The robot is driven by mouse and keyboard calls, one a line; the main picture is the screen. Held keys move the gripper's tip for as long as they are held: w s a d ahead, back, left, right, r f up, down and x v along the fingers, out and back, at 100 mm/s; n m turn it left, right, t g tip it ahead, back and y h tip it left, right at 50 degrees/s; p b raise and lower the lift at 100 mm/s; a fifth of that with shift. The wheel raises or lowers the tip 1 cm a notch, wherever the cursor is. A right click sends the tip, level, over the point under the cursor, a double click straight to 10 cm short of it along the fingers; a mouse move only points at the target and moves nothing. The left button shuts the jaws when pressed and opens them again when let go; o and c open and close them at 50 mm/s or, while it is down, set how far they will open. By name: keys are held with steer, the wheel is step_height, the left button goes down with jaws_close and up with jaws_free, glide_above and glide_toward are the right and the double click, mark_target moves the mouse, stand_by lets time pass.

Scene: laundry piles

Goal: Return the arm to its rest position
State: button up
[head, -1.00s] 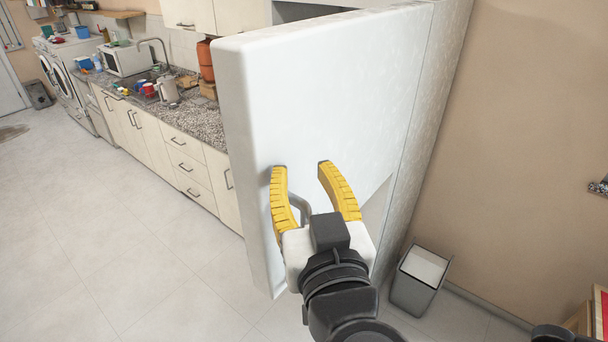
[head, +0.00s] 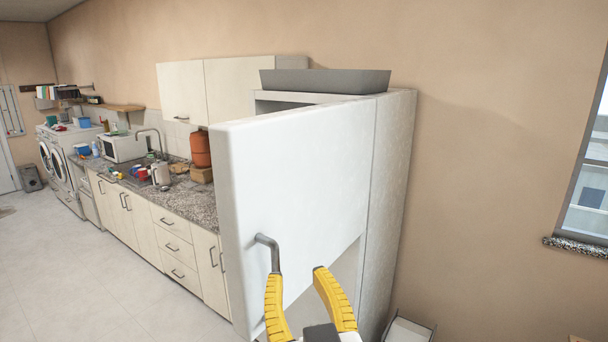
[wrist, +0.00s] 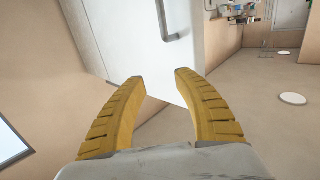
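My gripper (head: 295,272) shows at the bottom of the head view, with its two yellow fingers spread apart and nothing between them. In the wrist view my gripper (wrist: 162,75) is likewise open and empty. In front of it stands a white fridge door (head: 290,170), swung open, with a grey bar handle (head: 270,250) near its lower left edge. The handle (wrist: 165,20) also shows in the wrist view, beyond the fingertips and apart from them. Most of my arm is below the head view's edge.
The fridge cabinet (head: 390,200) stands against the wall, with a grey tray (head: 325,82) on top. A granite counter (head: 195,203) runs left towards washing machines (head: 62,142). A bin (head: 408,329) is at the bottom right. The floor (head: 110,270) at left is clear.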

steer(key=w+d+f+m+g+h+b, duration=0.1)
steer(key=w+d+f+h+b, duration=0.3)
steer(key=f, duration=0.5)
steer(key=s+d+f+g+b, duration=0.1)
steer(key=d+f+g+b, duration=0.2)
steer(key=f, duration=0.7)
steer(key=s+d+f+m+g+b, duration=0.1)
steer(key=s+d+f+g+b, duration=0.1)
steer(key=d+f+b, duration=0.5)
steer(key=s+d+f+g+b, duration=0.1)
steer(key=d+f+g+b, duration=0.3)
steer(key=f+b, duration=0.4)
step_height(320, 180, down, 7)
steer(key=shift+s+d+f+y, duration=0.1)
steer(key=shift+s+d+y, duration=0.15)
steer(key=shift+d, duration=0.35)
steer(key=shift+w, duration=0.1)
